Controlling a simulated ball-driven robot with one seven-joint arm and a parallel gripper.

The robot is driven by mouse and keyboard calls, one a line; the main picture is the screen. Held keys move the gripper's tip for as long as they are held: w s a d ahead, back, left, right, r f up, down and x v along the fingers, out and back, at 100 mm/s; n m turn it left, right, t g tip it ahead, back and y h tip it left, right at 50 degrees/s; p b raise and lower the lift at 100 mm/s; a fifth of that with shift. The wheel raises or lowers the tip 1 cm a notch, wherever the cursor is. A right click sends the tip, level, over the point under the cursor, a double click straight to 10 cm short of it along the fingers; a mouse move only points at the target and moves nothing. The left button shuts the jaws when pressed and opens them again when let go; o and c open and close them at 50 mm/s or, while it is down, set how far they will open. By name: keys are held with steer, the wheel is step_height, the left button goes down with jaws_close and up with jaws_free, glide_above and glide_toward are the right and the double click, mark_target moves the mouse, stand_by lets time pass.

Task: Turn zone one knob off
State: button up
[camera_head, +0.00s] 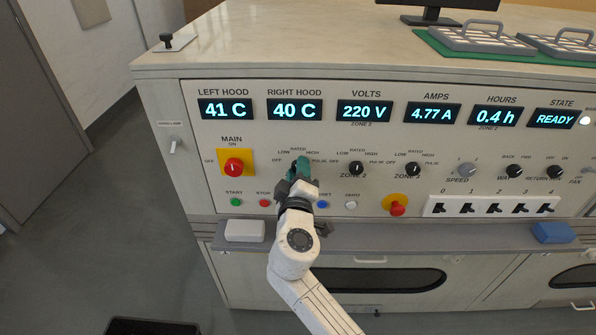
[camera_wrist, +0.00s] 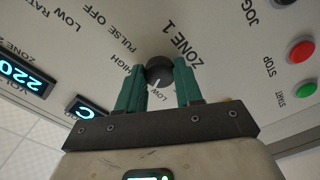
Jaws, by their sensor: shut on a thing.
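The zone 1 knob (camera_wrist: 160,69) is a small dark round knob with a white pointer line, under the "ZONE 1" lettering in the wrist view. The line points down between my fingers, towards the "LOW" mark. My gripper (camera_head: 303,170) has its green fingers on either side of the knob and is shut on it. In the head view the gripper hides most of this knob and its label. The zone 2 knob (camera_head: 357,168) and zone 3 knob (camera_head: 413,169) stand to its right.
The red main switch (camera_head: 234,167) on its yellow plate is to the left. Start (camera_head: 236,202) and stop (camera_head: 264,203) buttons sit below it. A grey ledge (camera_head: 375,237) runs under the panel, bearing a white block (camera_head: 244,231) and a blue block (camera_head: 553,232).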

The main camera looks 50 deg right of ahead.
steer(key=n+p, duration=0.4)
steer(key=n, duration=0.7)
steer(key=shift+a, duration=0.1)
steer(key=shift+f+n, duration=0.1)
steer(key=shift+n, duration=0.3)
steer(key=o, duration=1)
steer(key=shift+o, duration=0.2)
steer(key=v, duration=1)
steer(key=shift+s+a+b, duration=0.25)
steer(key=shift+a+b, duration=0.05)
steer(key=shift+b, duration=0.15)
